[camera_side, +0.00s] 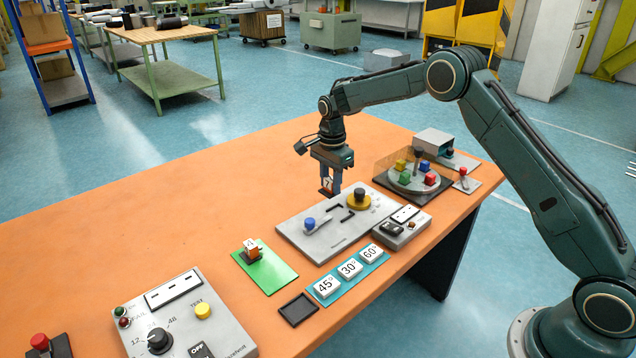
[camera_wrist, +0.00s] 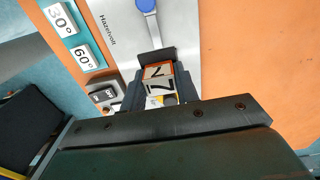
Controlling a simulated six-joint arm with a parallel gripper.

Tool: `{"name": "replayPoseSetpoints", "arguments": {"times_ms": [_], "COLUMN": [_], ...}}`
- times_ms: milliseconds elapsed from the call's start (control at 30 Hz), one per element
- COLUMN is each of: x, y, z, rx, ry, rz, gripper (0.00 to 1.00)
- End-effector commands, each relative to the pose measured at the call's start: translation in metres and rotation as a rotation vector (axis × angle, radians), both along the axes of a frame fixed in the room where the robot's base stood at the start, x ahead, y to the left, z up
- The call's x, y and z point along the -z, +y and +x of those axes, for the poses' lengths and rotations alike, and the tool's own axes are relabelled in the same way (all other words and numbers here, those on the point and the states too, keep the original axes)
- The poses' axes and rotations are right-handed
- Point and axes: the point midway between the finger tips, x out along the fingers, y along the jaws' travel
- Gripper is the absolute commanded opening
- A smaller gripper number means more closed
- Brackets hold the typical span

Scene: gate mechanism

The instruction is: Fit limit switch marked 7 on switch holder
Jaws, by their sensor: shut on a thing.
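Black angled brackets (camera_side: 346,212) stand on the plate; I cannot tell for sure which part is the switch holder. Another orange-and-white switch (camera_side: 252,249) stands on a green mat (camera_side: 268,275).
Angle tiles (camera_side: 349,269), a black tray (camera_side: 298,309) and a control box (camera_side: 178,320) lie nearer. A turntable with coloured blocks (camera_side: 414,180) stands right. The table's far left is clear.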

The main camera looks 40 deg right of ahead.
Motion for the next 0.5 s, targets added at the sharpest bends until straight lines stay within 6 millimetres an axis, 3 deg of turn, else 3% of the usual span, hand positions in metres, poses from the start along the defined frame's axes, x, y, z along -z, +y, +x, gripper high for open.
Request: {"name": "replayPoseSetpoints", "arguments": {"times_ms": [33, 200, 500], "x": [0.005, 0.014, 0.017], "y": [-0.012, -0.034, -0.040], "z": [-0.001, -0.002, -0.003], "rx": [0.004, 0.001, 0.000], "ry": [0.002, 0.000, 0.000], "rz": [0.000, 0.000, 0.000], "gripper": [0.07, 0.07, 0.07]}}
